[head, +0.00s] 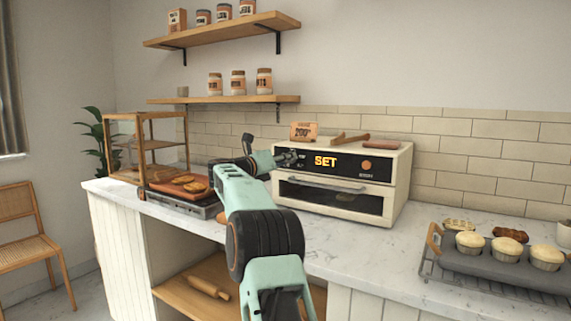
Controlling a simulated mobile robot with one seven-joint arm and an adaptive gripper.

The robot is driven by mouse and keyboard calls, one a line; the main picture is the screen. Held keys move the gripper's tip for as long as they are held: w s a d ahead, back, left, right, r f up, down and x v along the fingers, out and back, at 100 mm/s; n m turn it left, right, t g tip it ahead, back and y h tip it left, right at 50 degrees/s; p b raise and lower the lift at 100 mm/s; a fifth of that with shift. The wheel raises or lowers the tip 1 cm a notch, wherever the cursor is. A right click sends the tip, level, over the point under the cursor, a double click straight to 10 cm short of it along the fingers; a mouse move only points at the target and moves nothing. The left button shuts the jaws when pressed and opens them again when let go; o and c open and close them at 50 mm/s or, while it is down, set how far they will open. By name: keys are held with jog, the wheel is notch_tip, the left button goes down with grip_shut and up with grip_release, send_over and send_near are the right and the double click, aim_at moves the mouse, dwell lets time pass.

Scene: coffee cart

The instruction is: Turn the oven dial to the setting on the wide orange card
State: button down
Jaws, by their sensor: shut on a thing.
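The cream oven (395,190) stands on the counter against the tiled wall. Its black front panel has a lit display (325,160) that reads SET. A wide orange card (304,131) stands on top of the oven; it seems to read 200°, but the print is small. The dial's pointer cannot be made out. A round orange knob or light (366,165) is at the panel's right.
Wooden utensils (352,138) lie on the oven top. A grill or tray with pastries (185,190) and a wooden display case (150,140) stand to the left. A muffin tin (500,262) is at the right. The marble counter (370,245) before the oven is clear.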

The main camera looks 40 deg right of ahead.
jog(key=shift+m, duration=0.3)
jog(key=c, duration=1.7)
grip_release()
jog(key=shift+o, duration=0.2)
jog(key=v, duration=1.2)
